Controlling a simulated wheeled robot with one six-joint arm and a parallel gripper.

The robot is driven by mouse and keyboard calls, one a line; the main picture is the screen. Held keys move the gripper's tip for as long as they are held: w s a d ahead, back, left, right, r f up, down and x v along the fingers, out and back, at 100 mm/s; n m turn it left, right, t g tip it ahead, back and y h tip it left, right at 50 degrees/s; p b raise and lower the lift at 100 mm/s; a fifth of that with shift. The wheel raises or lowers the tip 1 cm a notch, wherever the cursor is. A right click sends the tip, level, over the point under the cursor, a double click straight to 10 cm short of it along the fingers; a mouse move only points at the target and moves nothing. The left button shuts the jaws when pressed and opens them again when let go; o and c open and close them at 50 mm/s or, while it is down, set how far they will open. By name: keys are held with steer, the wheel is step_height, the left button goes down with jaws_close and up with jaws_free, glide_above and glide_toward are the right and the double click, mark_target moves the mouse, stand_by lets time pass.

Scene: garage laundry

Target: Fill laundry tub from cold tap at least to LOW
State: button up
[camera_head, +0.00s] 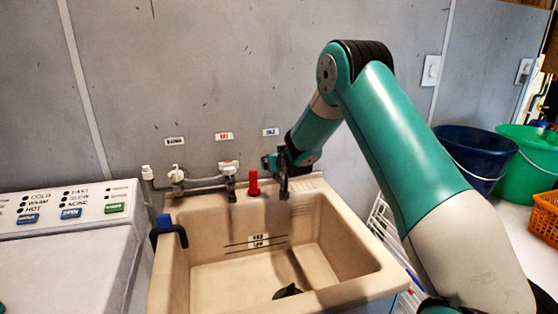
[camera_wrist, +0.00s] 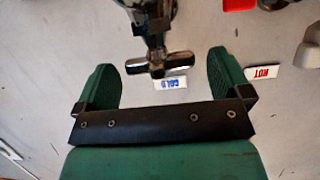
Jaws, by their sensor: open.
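The beige laundry tub (camera_head: 368,283) stands against the grey wall. Its bottom looks bare, with no water visible. Dark level lines and a small label (camera_head: 257,241) mark its back wall; the wording is too small to read surely. A dark plug or drain piece (camera_head: 287,292) lies on the floor of the tub. In the wrist view, a metal cross-shaped tap handle (camera_wrist: 172,64) is beside the blue COLD label (camera_wrist: 170,82). My gripper (camera_wrist: 165,76) is open, with one green finger on each side of the handle, both apart from it. In the head view, my gripper (camera_head: 277,161) hides much of this tap.
A blue-and-black hooked piece (camera_head: 168,231) is on the tub's left rim. A washer (camera_head: 70,260) stands left; buckets (camera_head: 478,150) stand right.

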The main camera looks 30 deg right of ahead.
steer(key=c, duration=0.9)
steer(key=shift+c, duration=0.2)
